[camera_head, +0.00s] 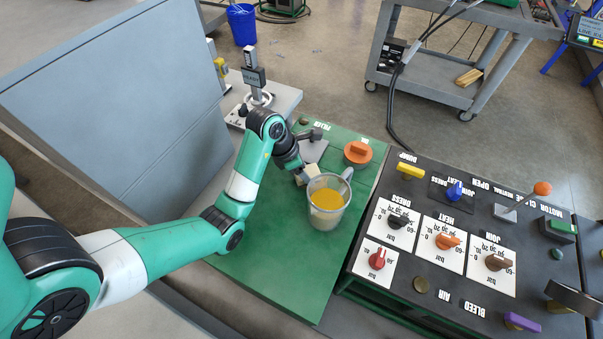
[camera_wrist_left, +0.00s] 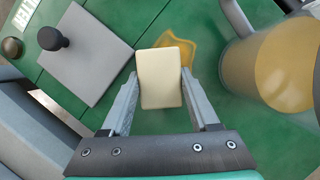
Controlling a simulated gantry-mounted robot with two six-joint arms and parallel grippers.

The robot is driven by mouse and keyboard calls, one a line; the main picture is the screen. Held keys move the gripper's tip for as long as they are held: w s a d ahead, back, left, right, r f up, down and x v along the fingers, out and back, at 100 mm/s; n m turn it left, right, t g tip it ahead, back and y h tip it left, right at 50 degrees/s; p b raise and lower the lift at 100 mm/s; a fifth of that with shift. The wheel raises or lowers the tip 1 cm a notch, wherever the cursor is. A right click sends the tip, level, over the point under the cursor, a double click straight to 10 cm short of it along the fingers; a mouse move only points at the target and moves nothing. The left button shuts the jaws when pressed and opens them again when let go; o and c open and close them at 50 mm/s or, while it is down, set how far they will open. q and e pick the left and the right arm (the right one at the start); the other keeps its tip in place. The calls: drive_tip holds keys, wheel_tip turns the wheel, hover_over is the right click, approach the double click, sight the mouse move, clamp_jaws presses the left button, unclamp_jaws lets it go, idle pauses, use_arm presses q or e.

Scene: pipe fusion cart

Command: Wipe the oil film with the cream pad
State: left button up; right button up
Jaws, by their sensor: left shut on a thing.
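My left gripper (camera_head: 304,175) is shut on the cream pad (camera_head: 312,170), just left of the jug on the green cart top. In the left wrist view the cream pad (camera_wrist_left: 160,78) is a pale block between the two fingers of my left gripper (camera_wrist_left: 159,84). The oil film (camera_wrist_left: 184,50) is an amber smear on the green surface, showing beyond and to the right of the pad's far end. The pad covers part of it in this view; I cannot tell whether they touch. In the head view I cannot make out the film. My right gripper is not in view.
A clear jug (camera_head: 327,203) of yellow liquid stands close to the pad's right. A grey plate (camera_wrist_left: 88,50) with a black knob lies to the left in the wrist view. An orange cap (camera_head: 358,152) and a control panel (camera_head: 420,285) lie right. The green top's front is clear.

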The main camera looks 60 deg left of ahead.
sight(286, 172)
use_arm(q)
drive_tip(key=shift+f, duration=0.15)
drive_tip(key=shift+s+a+r+p, duration=0.2)
drive_tip(key=shift+s+a+p, duration=0.05)
drive_tip(key=shift+a+p, duration=0.1)
drive_tip(key=shift+s+a+p, duration=0.6)
drive_tip(key=shift+a+p, duration=0.1)
drive_tip(key=shift+p, duration=0.1)
drive_tip(key=shift+s+a+f, duration=0.1)
drive_tip(key=shift+s+a, duration=0.3)
drive_tip(key=shift+a, duration=0.05)
drive_tip(key=shift+s+a+p, duration=0.7)
drive_tip(key=shift+a+p, duration=0.15)
drive_tip(key=shift+p, duration=0.2)
drive_tip(key=shift+s+a+f, duration=0.2)
drive_tip(key=shift+s+a, duration=0.25)
drive_tip(key=shift+a, duration=0.15)
